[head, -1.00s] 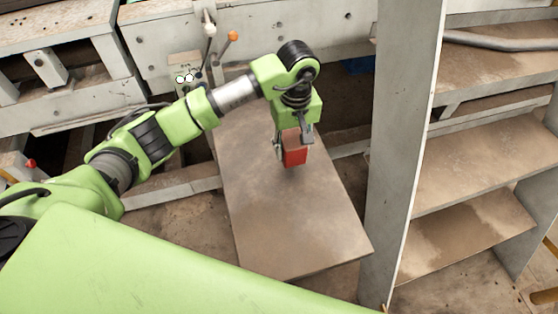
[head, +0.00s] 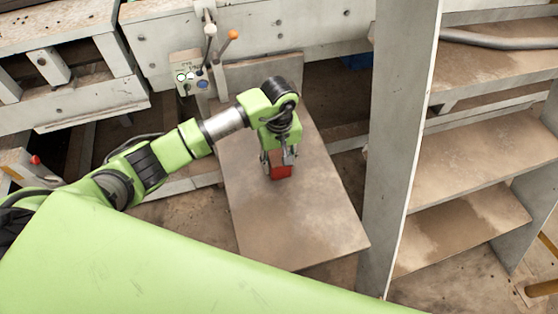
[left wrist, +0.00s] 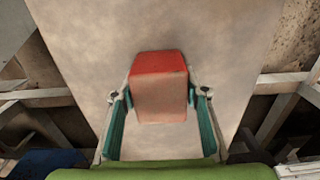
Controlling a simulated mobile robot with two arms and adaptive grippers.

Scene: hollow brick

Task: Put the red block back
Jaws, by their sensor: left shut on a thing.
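The red block (head: 281,172) is between the fingers of my left gripper (head: 279,160), over the middle of a brown board-like table top (head: 300,235). In the left wrist view the block (left wrist: 160,65) has a red face and a paler, brownish face, and the gripper's two fingers (left wrist: 160,97) press on its sides. I cannot tell for sure whether the block touches the table top or is just above it. My right gripper is not in view.
A grey upright panel (head: 402,150) and shelves (head: 465,170) stand to the right of the table top. Behind it are a grey machine bench (head: 290,25) and a control box with levers (head: 190,82). The front of the table top is clear.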

